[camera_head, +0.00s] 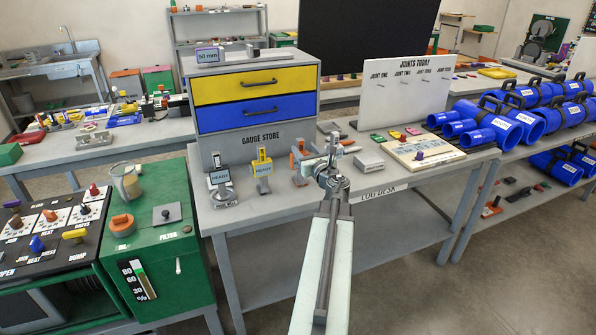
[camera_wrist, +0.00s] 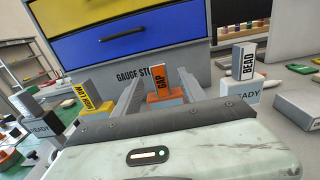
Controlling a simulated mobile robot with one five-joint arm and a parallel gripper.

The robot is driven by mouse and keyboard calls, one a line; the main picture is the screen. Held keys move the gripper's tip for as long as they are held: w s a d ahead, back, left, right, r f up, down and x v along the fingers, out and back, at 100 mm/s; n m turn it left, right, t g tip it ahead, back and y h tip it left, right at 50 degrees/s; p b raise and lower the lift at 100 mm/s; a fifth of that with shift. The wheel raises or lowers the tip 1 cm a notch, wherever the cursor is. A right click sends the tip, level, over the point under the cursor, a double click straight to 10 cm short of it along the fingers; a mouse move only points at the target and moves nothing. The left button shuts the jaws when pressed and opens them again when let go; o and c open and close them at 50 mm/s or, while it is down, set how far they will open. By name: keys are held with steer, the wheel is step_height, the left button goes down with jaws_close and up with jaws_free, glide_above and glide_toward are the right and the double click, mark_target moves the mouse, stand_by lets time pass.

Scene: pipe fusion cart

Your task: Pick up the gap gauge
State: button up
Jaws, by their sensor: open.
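The gap gauge (camera_wrist: 160,79) is an upright orange block with a black "GAP" label on a low orange base. In the wrist view it stands in front of the gauge store, between my gripper's two fingers (camera_wrist: 160,84). The fingers are open, with a gap on each side of it; I cannot tell how far ahead of the tips it is. In the head view the orange gauge (camera_head: 298,161) stands on the desk just left of my gripper (camera_head: 332,160), which partly covers that area.
A yellow gauge (camera_wrist: 88,106) stands to the left and a gauge labelled "BEAD" (camera_wrist: 244,62) to the right, both close by. The gauge store (camera_head: 257,99), with yellow and blue drawers, rises behind. A pale board (camera_head: 425,150) lies on the desk at right.

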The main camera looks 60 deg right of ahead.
mark_target(301, 145)
steer(key=x, duration=0.5)
steer(key=shift+s+a, duration=0.1)
steer(key=shift+c, duration=0.3)
jaws_close()
stand_by(0.9)
